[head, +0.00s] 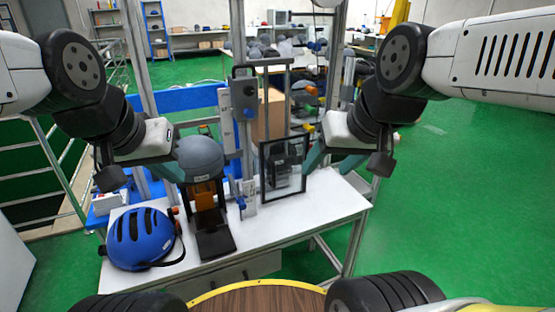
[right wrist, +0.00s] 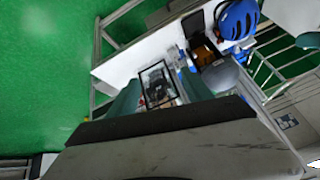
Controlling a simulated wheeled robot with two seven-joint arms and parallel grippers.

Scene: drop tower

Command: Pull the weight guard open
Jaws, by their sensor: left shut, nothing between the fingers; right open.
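The weight guard (head: 283,168) is a black-framed clear panel standing upright at the tower's front, over the white table (head: 290,222). A dark block shows through it. Its frame also shows in the right wrist view (right wrist: 144,90). My right gripper (head: 311,166) is open at the guard's right side. In the right wrist view, its teal fingers lie on both sides of the guard in the picture; I cannot tell whether they touch it. My left gripper (head: 174,173) is shut and empty beside the grey dome (head: 201,157), partly hidden.
A blue helmet (head: 142,239) lies at the table's front left. A dark stand with an orange part (head: 207,198) is under the dome. A metal post with a grey box (head: 244,95) rises left of the guard. The table's front right is clear.

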